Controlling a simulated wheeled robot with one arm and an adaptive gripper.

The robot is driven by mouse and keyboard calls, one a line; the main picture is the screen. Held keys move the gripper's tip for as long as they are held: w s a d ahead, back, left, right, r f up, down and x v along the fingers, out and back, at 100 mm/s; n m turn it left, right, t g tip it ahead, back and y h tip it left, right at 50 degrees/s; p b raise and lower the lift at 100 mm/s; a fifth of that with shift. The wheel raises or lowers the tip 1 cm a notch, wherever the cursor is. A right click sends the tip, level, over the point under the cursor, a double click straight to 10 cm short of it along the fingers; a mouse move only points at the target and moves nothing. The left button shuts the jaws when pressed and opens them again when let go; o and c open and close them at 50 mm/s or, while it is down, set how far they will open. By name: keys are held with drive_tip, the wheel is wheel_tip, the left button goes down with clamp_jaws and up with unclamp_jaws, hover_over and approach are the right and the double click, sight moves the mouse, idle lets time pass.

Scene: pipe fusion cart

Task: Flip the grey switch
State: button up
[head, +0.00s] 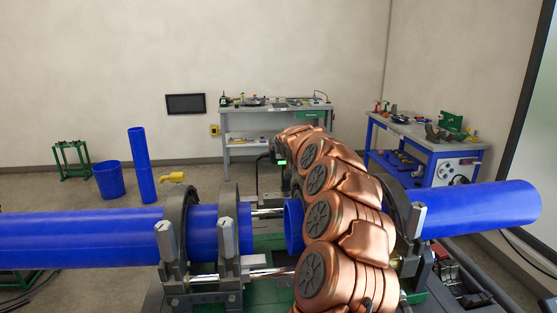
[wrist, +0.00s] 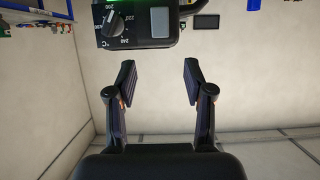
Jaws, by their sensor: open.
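In the wrist view, a black control box (wrist: 138,36) hangs at the top edge, upside down and partly cut off. It has a round temperature dial (wrist: 115,22) with white numbers and a green-lit display. A small pale grey patch (wrist: 160,18) beside the dial may be the grey switch; I cannot tell for sure. My gripper (wrist: 160,75) is open and empty, its two fingers apart and pointing toward the box. In the head view, the box's green display (head: 282,162) shows behind my copper-coloured arm, which hides most of the box.
Blue pipes (head: 80,238) lie in the cart's clamps (head: 180,225) at left and right. A workbench (head: 275,112) stands at the back wall, a blue table (head: 425,142) at right. A blue bin (head: 109,180) stands on open floor at left.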

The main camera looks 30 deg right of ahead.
drive_tip(key=shift+w+f+b, duration=0.1)
drive_tip(key=shift+f+b, duration=0.2)
drive_tip(key=shift+f, duration=0.4)
drive_tip(key=shift+w, duration=0.1)
drive_tip(key=p+x, duration=0.6)
drive_tip(key=x, duration=0.1)
drive_tip(key=shift+w+d+f, duration=0.1)
drive_tip(key=shift+w+f, duration=0.05)
drive_tip(key=shift+w, duration=0.05)
clamp_jaws()
idle(0.4)
